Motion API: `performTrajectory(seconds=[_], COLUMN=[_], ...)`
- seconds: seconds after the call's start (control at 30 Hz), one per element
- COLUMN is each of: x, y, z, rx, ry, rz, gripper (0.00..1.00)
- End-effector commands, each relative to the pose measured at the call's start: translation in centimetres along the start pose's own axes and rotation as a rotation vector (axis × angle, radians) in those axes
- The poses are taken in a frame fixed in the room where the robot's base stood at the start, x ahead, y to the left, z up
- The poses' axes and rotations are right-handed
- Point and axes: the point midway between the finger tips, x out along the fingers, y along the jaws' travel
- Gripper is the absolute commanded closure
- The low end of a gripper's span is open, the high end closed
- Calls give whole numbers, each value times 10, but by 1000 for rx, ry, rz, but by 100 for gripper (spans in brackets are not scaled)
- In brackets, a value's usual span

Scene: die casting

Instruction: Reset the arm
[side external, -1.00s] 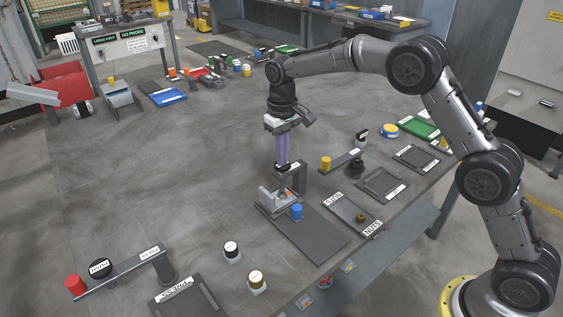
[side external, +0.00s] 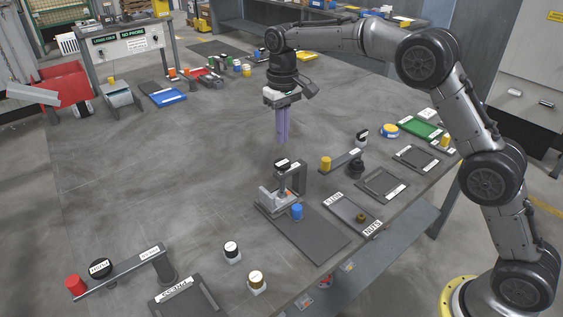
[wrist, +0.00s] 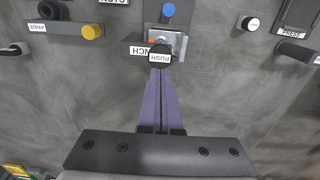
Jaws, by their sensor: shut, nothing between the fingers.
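My gripper (side external: 283,141) hangs upright over the table, its purple fingers together and empty. In the side view it is clear above the punch fixture (side external: 290,180), which has a black push button (side external: 282,164) on top and a blue cylinder (side external: 296,211) beside it. In the wrist view the shut fingers (wrist: 161,78) point toward the black button marked PUSH (wrist: 160,56), with the blue cylinder (wrist: 168,10) beyond. Whether any height gap is left cannot be read from the wrist view alone, but the side view shows them apart.
A press arm (side external: 125,268) with a red cylinder stands at the front left. A blue tray (side external: 169,96) lies at the back left. The table's middle is clear.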

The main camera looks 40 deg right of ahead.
Motion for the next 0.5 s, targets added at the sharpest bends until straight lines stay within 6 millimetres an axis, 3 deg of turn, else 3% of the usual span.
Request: performTrajectory(seconds=[0.27,0.37,0.5], x=[-8,-38,-96], y=[2,6,16], z=[0,2,32], rx=[4,10,24], ry=[15,70,149], rz=[-2,-7,-14], gripper=[100,100,100])
